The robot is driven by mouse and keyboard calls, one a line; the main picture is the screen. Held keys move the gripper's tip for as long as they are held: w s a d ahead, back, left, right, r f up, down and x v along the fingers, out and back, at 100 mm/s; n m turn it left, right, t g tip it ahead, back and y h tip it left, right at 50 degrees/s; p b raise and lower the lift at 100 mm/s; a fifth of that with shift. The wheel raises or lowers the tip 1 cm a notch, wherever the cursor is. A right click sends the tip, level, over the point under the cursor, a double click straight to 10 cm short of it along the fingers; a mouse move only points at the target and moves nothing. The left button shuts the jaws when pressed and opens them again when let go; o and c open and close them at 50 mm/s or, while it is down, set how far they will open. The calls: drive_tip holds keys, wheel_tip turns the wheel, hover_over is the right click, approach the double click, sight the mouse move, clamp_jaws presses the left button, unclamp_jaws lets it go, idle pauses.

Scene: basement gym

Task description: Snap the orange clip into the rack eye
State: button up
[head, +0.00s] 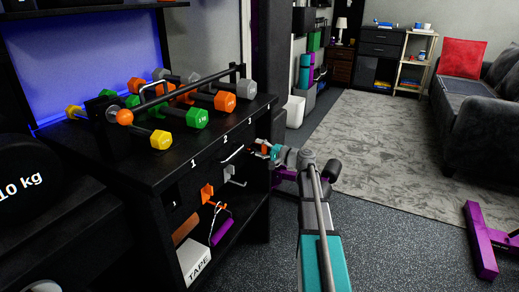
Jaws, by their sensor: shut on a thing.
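My gripper (272,152), teal and grey, is at the right front edge of the black rack (160,168). It is shut on a small orange piece, the orange clip (264,149), mostly hidden by the fingers. Left of it, a bent metal wire (232,154) and a grey bracket with a wire hook (234,175) stick out from the rack's front. Lower left is an orange bracket (206,193) with a wire loop and purple grip (221,230) beneath it. I cannot tell which of these is the rack eye, or whether the clip touches any.
Several coloured dumbbells (196,117) and a black bar (180,90) are on the rack top. A white TAPE box (195,259) sits on the lower shelf. A purple frame (480,240) stands at right. Floor between is clear.

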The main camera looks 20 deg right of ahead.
drive_tip(key=shift+f+b, duration=1.25)
drive_tip(key=shift+f, duration=0.05)
idle(0.4)
drive_tip(key=shift+s+d+f, duration=0.25)
drive_tip(key=shift+s+d, duration=0.05)
drive_tip(key=shift+s, duration=0.05)
idle(0.4)
drive_tip(key=shift+s+d, duration=0.25)
idle(0.6)
drive_tip(key=o, duration=1.1)
drive_tip(key=shift+o, duration=0.2)
idle(0.4)
drive_tip(key=shift+s, duration=0.15)
